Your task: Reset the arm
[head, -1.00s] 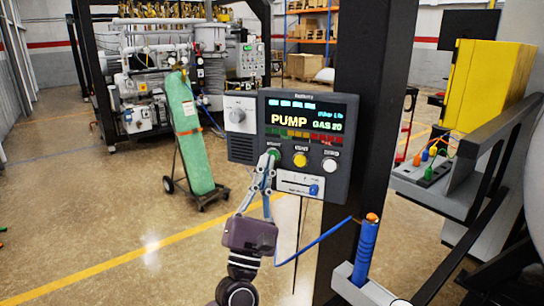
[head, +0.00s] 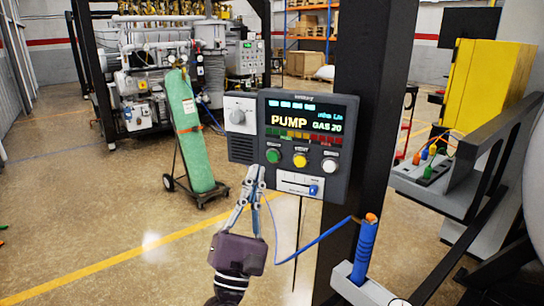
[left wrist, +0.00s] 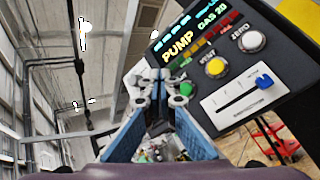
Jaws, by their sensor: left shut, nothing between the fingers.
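My left gripper (head: 255,173) is shut and empty, pointing up just below the left part of the control panel (head: 345,150). In the left wrist view the fingertips (left wrist: 155,78) are together, beside the panel (left wrist: 215,92). The dark panel has a lit screen reading PUMP and GAS 20. Below the screen are a green button (head: 273,156), a yellow button (head: 300,160) and a white button (head: 330,165). The green button is uncovered in the head view, and the fingertips are below and left of it, seemingly apart from it. My right gripper is not in view.
A dark post (head: 362,80) stands right behind the panel. A blue handle with an orange tip (head: 366,245) sits at lower right, with a blue cable. A green cylinder (head: 187,130) on a cart stands at left. Open floor lies at lower left.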

